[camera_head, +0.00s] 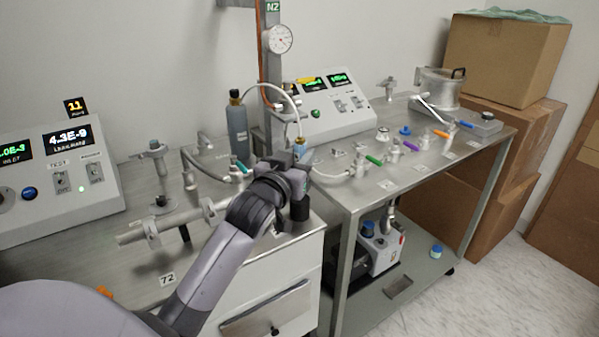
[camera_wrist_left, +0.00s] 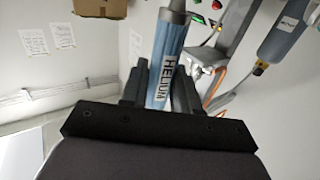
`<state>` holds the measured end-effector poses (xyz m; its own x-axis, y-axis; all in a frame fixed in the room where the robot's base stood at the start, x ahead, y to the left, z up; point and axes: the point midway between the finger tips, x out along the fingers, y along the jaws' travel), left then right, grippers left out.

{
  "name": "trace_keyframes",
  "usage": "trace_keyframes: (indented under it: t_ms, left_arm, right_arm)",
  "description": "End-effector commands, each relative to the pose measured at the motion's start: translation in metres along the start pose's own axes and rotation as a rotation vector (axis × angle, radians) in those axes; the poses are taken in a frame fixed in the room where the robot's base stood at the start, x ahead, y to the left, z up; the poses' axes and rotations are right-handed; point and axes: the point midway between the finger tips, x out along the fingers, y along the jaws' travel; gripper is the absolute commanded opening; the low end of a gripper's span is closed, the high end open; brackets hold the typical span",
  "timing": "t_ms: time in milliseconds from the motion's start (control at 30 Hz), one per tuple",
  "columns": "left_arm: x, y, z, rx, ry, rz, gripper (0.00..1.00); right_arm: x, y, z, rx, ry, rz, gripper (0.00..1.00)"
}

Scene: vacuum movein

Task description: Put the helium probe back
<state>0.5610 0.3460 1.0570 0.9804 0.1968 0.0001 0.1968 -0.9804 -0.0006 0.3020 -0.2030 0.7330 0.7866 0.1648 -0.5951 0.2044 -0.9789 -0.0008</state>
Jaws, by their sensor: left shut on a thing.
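The helium probe (camera_wrist_left: 168,50) is a blue-grey cylinder with a HELIUM label, standing between my left gripper's dark fingers in the left wrist view. My left gripper (camera_wrist_left: 160,90) is shut on it. In the head view, my left gripper (camera_head: 298,160) is near the picture's middle, above the bench edge, and hides most of the probe (camera_head: 300,146). A pale hose (camera_head: 290,88) arches over from near the grey bottle (camera_head: 237,122) down to the probe's top. My right gripper is not in view.
A post with a round gauge (camera_head: 280,40) stands just behind my gripper. A control box (camera_head: 325,100) and valves with coloured handles occupy the right bench (camera_head: 425,165). A leak-test console (camera_head: 60,180) and a metal pipe (camera_head: 180,220) are at left. Cardboard boxes (camera_head: 505,55) stand at right.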

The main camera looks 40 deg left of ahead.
Motion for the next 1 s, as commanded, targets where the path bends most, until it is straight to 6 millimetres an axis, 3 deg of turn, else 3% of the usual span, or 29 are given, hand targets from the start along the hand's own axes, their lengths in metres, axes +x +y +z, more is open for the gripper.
trace_keyframes:
  t_ms: [33, 200, 800, 833, 867, 900, 1000]
  left_arm:
    - [0.0, 0.0, 0.012, -0.001, -0.006, 0.0, 0.0]
    - [0.0, 0.0, 0.031, 0.0, -0.003, -0.001, 0.0]
    - [0.0, 0.0, 0.042, -0.001, -0.002, 0.0, 0.0]
    - [0.0, 0.0, 0.041, -0.001, -0.002, 0.0, 0.4]
    - [0.0, 0.0, 0.041, -0.001, -0.002, 0.0, 0.5]
    - [0.0, 0.0, 0.041, -0.001, -0.002, 0.0, 0.56]
    - [0.0, 0.0, 0.041, -0.001, -0.002, 0.0, 0.56]
  right_arm:
    - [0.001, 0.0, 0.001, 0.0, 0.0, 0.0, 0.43]
    - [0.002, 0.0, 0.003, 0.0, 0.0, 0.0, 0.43]
    - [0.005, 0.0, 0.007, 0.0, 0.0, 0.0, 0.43]
    - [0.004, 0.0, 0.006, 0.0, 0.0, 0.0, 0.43]
    - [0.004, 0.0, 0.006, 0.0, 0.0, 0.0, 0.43]
    - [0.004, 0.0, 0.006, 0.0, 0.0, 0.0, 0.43]
    - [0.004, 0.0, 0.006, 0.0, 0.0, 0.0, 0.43]
